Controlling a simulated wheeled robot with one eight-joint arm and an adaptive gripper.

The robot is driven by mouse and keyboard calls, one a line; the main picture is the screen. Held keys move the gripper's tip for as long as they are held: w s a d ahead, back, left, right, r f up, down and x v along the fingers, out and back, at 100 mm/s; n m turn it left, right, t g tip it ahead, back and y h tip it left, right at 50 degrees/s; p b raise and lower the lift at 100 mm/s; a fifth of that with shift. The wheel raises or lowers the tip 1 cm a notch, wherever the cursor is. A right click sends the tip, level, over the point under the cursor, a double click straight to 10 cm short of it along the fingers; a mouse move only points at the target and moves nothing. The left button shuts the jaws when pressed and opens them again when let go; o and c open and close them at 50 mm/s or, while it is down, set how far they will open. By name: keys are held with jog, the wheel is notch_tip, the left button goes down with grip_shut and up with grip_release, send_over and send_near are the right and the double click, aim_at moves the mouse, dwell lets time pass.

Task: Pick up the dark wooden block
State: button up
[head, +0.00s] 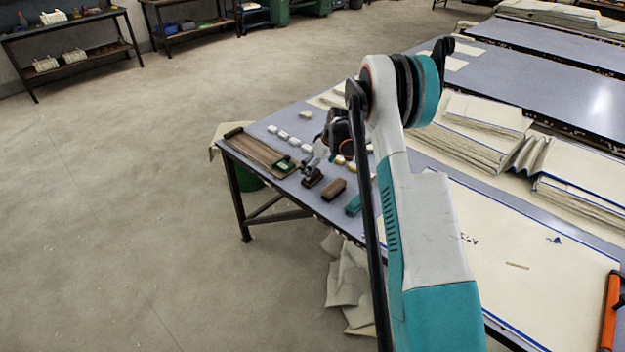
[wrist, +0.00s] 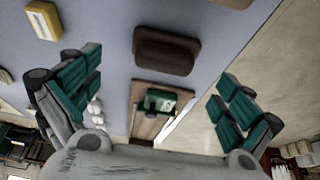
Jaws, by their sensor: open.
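A dark brown wooden block (head: 312,178) lies on the blue-grey table near its front edge, just below my gripper (head: 311,162). In the wrist view this dark block (wrist: 165,50) is ahead of the open fingers, apart from both. My gripper (wrist: 158,85) is open and empty, with a teal-padded finger on each side. A second brown block (head: 334,189), a little lighter in the head view, lies to the right of the first. Only part of it shows at the top of the wrist view (wrist: 236,3).
A wooden tray (head: 255,148) with a green block (head: 283,162) lies at the table's left end. Another green block (head: 353,205) is right of the brown blocks. Several pale blocks (head: 283,134) lie behind. Cloth stacks (head: 468,142) cover the table farther right.

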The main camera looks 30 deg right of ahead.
jog(key=b+x, duration=0.1)
jog(key=x, duration=0.1)
jog(key=b+x, duration=0.1)
jog(key=x, duration=0.1)
jog(key=shift+a+f, duration=0.3)
jog(key=shift+f, duration=0.1)
jog(key=shift+r, duration=0.1)
jog(key=shift+c, duration=0.5)
jog(key=c, duration=1.1)
jog(key=shift+r, duration=0.1)
jog(key=shift+c, duration=0.2)
notch_tip(320, 180, up, 20)
jog(key=p, duration=0.6)
